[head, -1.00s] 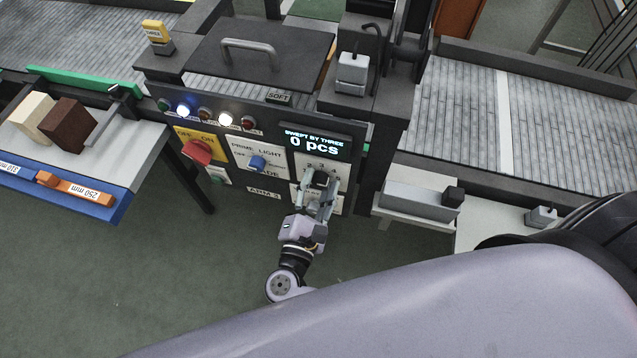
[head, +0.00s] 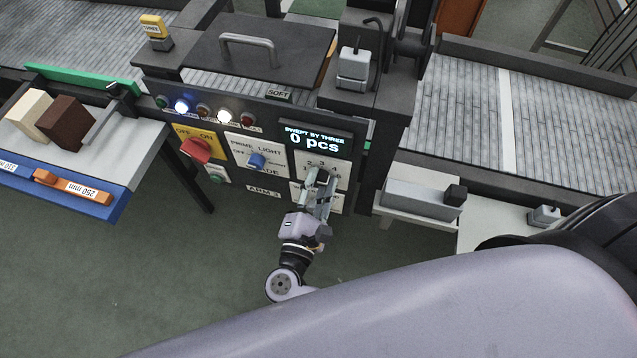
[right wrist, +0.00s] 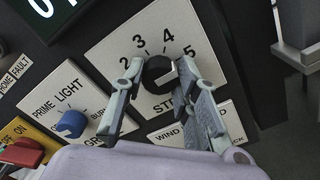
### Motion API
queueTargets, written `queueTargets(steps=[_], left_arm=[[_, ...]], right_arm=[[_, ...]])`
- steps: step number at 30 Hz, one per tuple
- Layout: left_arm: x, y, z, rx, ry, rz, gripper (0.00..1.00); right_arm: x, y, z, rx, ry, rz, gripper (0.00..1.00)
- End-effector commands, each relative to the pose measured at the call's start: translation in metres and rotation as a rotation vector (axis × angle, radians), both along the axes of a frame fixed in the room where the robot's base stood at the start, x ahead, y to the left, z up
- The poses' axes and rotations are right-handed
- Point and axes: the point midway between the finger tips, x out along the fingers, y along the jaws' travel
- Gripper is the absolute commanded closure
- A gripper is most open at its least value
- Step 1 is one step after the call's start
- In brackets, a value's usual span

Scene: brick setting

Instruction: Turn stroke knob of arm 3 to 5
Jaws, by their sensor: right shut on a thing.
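The stroke knob (right wrist: 157,76) is black with a white pointer mark and sits on a white plate (right wrist: 125,45) numbered around it, with 2 to 5 readable. The mark leans to the upper right, toward the 4 and 5 side; the exact number is hard to tell. My right gripper (right wrist: 160,70) is shut on the knob, one finger on each side. In the head view the right gripper (head: 318,183) is at the arm 3 panel, below the display (head: 315,140) reading "SWEPT BY THREE 0 pcs", and largely covers the knob. My left gripper is not in view.
A red off/on switch (head: 195,150) is further left. Open floor (head: 120,270) lies in front.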

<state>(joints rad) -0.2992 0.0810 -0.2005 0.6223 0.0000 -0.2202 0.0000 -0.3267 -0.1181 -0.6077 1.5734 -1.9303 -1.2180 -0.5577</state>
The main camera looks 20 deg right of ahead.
Motion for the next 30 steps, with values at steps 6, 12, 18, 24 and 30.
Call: queueTargets(steps=[6,12,18,24,30], left_arm=[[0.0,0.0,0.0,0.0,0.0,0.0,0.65],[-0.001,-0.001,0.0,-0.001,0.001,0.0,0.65],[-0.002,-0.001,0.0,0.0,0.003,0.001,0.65],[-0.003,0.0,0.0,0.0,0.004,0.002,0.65],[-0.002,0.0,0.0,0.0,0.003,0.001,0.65]], right_arm=[[0.0,0.0,0.0,0.001,0.002,-0.001,0.61],[0.0,0.0,0.0,0.001,0.002,-0.001,0.51],[0.0,0.0,0.0,0.001,0.001,0.0,0.51],[-0.013,0.009,-0.001,0.0,0.003,0.001,0.51],[-0.041,0.028,-0.001,0.002,0.004,0.001,0.51]])
